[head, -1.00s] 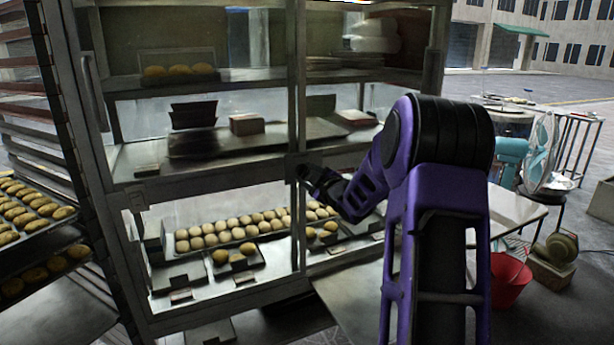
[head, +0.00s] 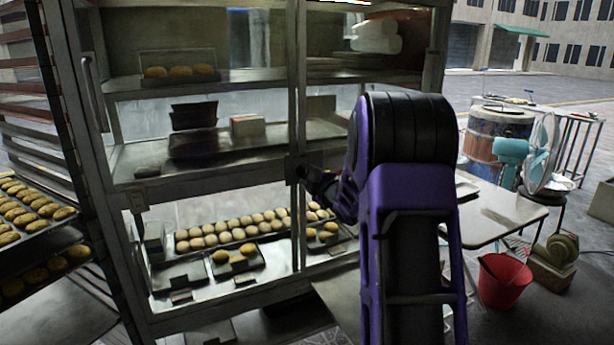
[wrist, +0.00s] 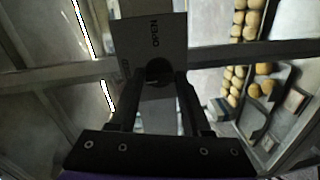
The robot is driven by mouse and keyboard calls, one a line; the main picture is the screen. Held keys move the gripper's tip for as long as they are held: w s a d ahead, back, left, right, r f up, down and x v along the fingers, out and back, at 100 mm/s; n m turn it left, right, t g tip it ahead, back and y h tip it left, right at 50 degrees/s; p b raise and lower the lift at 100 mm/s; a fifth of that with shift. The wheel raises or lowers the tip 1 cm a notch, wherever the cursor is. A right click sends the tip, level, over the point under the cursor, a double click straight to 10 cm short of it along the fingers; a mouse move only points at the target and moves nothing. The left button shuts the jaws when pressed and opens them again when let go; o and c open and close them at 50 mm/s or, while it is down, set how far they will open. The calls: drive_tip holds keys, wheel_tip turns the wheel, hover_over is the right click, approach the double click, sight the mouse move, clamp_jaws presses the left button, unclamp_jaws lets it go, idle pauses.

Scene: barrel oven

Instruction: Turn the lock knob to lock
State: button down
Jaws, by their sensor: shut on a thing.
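The lock plate (head: 291,168) is a dark grey square on the middle upright of the cabinet front in the head view. In the wrist view the plate (wrist: 150,36) is lighter and bears lettering, part of which reads "OPEN", turned sideways. The round dark lock knob (wrist: 158,70) lies below the lettering, between my fingertips. My gripper (wrist: 158,80) is shut on the knob. In the head view my gripper (head: 303,173) meets the cabinet upright at the plate; the knob is hidden there. I cannot tell the knob's exact turn angle.
The glass cabinet holds a tray of buns (head: 245,229) on its low shelf. A bun rack (head: 35,211) stands at the left. A white table (head: 496,214), a red bucket (head: 503,280) and a teal fan (head: 537,152) stand right of my arm.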

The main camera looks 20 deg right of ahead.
drive_tip(key=shift+d+r, duration=0.1)
drive_tip(key=shift+r, duration=0.15)
drive_tip(key=c, duration=0.6)
unclamp_jaws()
drive_tip(key=shift+o, duration=1)
drive_tip(key=shift+f, duration=0.15)
drive_tip(key=shift+s, duration=0.15)
drive_tip(key=s+r, duration=0.1)
drive_tip(key=s, duration=1.6)
drive_tip(key=shift+d+r, duration=0.15)
drive_tip(key=shift+r, duration=0.05)
